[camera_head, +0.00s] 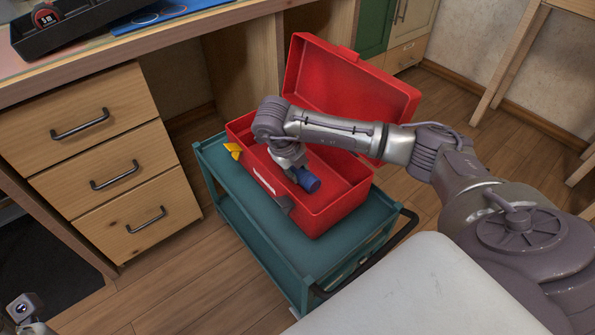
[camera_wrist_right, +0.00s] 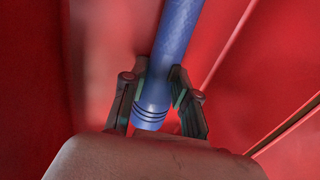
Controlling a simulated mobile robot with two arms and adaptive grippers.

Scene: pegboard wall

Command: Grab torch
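The torch is a blue cylinder (camera_head: 308,180) inside the open red toolbox (camera_head: 327,215). In the right wrist view the torch (camera_wrist_right: 165,65) runs from the top edge down to a ringed end between the fingers. My right gripper (camera_wrist_right: 161,80) reaches down into the toolbox, with one finger on each side of the torch. Both finger pads appear to touch it, so the gripper looks shut on it. In the head view my right gripper (camera_head: 293,165) is partly hidden by its own wrist. Of my left arm only a grey part shows at the bottom left corner; its fingers are not visible.
The toolbox stands on a teal cart (camera_head: 270,238), its raised lid (camera_head: 345,85) behind my right arm. A yellow item (camera_head: 233,150) shows at the box's left end. A wooden drawer unit (camera_head: 100,165) is left of the cart. Floor is clear in front.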

